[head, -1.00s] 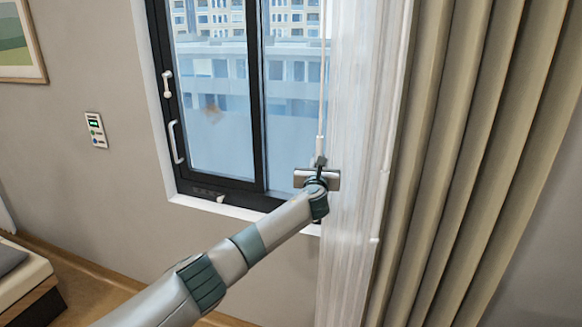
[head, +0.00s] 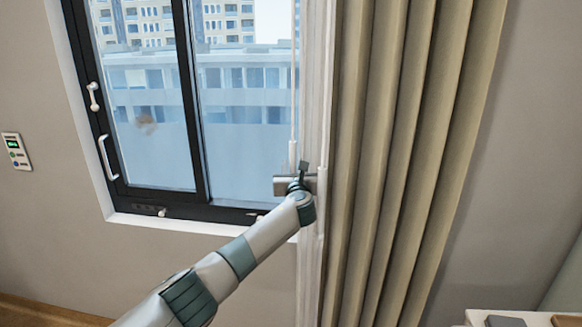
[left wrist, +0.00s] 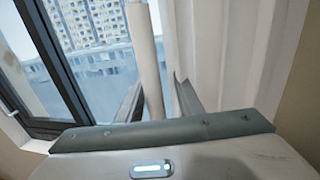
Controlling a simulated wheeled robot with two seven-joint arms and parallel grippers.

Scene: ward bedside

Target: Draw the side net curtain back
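The white net curtain (head: 314,110) hangs bunched into a narrow strip at the right side of the window, beside the beige curtain. A thin pale draw wand (head: 293,100) hangs down in front of its left edge. My left gripper (head: 295,183) is at the wand's lower part. In the left wrist view the wand (left wrist: 146,60) passes between the two fingers of the gripper (left wrist: 159,95); the contact itself is partly hidden. The net curtain's folds (left wrist: 220,50) stand just to the right of the fingers there. My right gripper is not in view.
The beige curtain (head: 390,150) hangs in folds right of the net. The dark-framed window (head: 190,100) has white handles and a white sill (head: 190,227). A pale surface with small items (head: 490,318) is at lower right.

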